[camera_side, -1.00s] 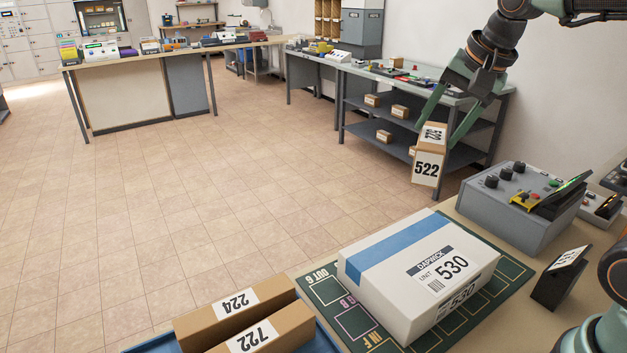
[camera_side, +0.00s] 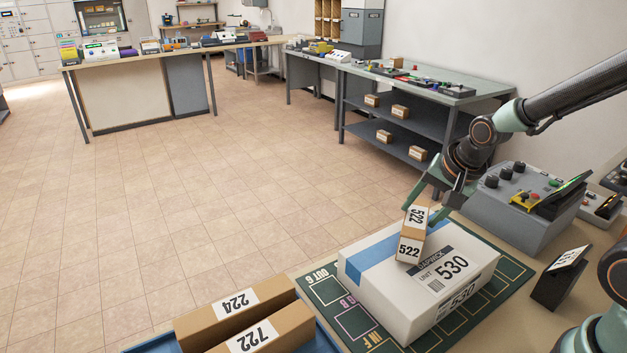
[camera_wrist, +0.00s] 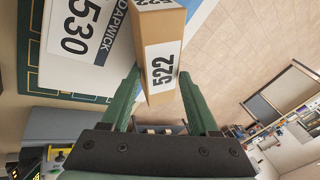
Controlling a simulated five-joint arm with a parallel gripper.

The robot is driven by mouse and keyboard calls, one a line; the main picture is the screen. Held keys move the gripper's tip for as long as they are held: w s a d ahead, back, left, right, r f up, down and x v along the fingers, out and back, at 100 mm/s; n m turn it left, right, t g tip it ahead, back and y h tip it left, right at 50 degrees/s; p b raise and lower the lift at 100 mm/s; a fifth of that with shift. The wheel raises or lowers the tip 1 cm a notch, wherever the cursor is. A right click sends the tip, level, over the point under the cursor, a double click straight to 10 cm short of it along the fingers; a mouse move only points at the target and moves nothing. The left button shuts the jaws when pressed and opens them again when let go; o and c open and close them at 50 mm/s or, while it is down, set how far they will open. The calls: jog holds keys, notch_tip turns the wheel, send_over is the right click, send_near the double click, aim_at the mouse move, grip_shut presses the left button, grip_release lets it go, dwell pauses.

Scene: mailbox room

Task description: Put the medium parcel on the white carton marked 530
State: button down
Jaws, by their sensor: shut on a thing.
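The medium parcel is not named by its label; my gripper (camera_side: 437,203) is shut on a brown parcel marked 522 (camera_side: 411,249). In the wrist view the parcel (camera_wrist: 162,52) sits between the two green fingers (camera_wrist: 158,85). The white carton marked 530 (camera_side: 400,296) has a blue stripe and lies flat on a dark green mat. The held parcel is over the carton's back part, near the stripe. I cannot tell whether it touches the carton top. The carton also shows at the upper left of the wrist view (camera_wrist: 109,70).
The green mat (camera_side: 322,290) lies under the carton. Brown boxes marked 224 (camera_side: 215,312) and 722 (camera_side: 275,335) lie in a blue tray at the front left. A grey control box (camera_side: 505,215) and a small dark sign (camera_side: 560,278) stand to the right.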

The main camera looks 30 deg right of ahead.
jog(key=shift+f, duration=0.2)
jog(key=shift+f, duration=0.1)
jog(key=shift+c, duration=0.6)
grip_release()
jog(key=s+a+r+n, duration=0.2)
jog(key=s+r+n, duration=0.5)
jog(key=r+n, duration=0.4)
jog(key=shift+s+a+r+n+t, duration=0.2)
jog(key=shift+a+n+t, duration=0.15)
jog(key=shift+n, duration=0.35)
